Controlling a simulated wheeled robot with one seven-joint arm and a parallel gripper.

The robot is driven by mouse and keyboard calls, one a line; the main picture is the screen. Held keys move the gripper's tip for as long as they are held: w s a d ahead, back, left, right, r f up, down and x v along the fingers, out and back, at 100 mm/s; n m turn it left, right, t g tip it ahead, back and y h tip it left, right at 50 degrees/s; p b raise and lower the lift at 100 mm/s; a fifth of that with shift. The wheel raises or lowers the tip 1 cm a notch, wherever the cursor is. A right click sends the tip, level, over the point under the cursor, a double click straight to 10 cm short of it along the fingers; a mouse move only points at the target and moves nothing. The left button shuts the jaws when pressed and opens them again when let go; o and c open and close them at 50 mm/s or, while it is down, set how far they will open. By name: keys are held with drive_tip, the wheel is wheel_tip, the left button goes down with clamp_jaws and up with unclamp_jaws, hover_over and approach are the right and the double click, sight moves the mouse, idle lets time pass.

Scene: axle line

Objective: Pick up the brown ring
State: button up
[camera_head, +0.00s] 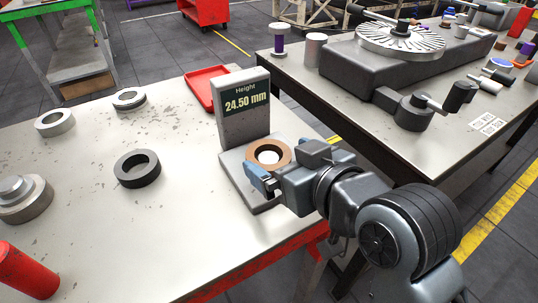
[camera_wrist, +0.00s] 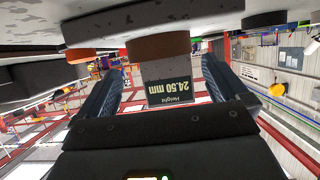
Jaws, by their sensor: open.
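The brown ring (camera_head: 284,151) lies flat on the grey plate of the height gauge (camera_head: 239,180), in front of its upright display reading 24.50 mm. My gripper (camera_head: 280,160) is at the plate, low and close to the ring, with a blue finger at the ring's near side. In the upside-down wrist view, the brown ring (camera_wrist: 163,47) sits beyond and between the two open fingers (camera_wrist: 164,68), with the display behind it. Nothing is held between the fingers. Whether a finger touches the ring cannot be told.
A black ring (camera_head: 137,180), grey rings (camera_head: 54,123) and (camera_head: 129,98), a stepped metal part (camera_head: 22,200) and a red cylinder (camera_head: 25,272) stand on the table. A red tray (camera_head: 196,88) lies behind the gauge. A second table (camera_head: 440,140) with machinery stands at right.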

sight(261, 148)
drive_tip(key=x, duration=0.4)
drive_tip(key=shift+f, duration=0.1)
drive_tip(key=shift+c, duration=0.2)
drive_tip(key=c, duration=1.2)
